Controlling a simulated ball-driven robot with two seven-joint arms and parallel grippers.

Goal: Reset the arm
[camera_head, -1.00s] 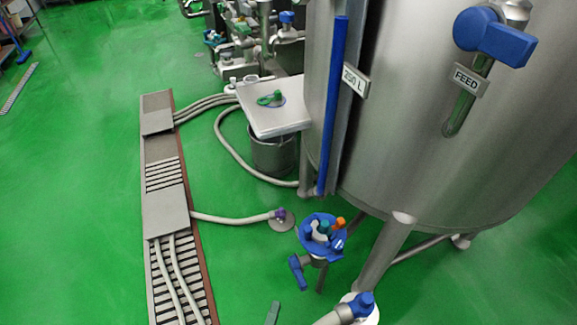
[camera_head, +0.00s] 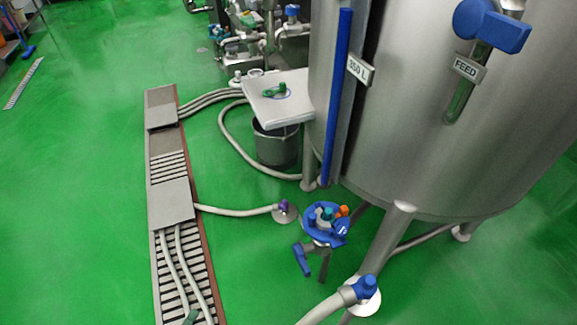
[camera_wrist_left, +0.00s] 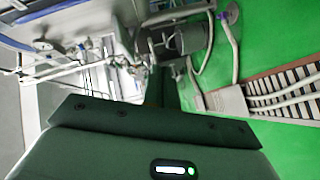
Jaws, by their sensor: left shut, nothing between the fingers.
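Only the small grey-green tip of my left gripper (camera_head: 190,317) shows in the head view, at the bottom edge over the floor drain. In the left wrist view, the dark green gripper (camera_wrist_left: 158,88) points away from the camera above its broad housing. It is shut with nothing in it and touches nothing that I can make out. My right gripper is in neither view.
A steel tank (camera_head: 430,110) fills the right. A blue-topped stand (camera_head: 325,222) with small coloured fittings is before it. A slotted drain (camera_head: 172,205) carries hoses. A bucket (camera_head: 276,147) stands under a small table (camera_head: 280,97).

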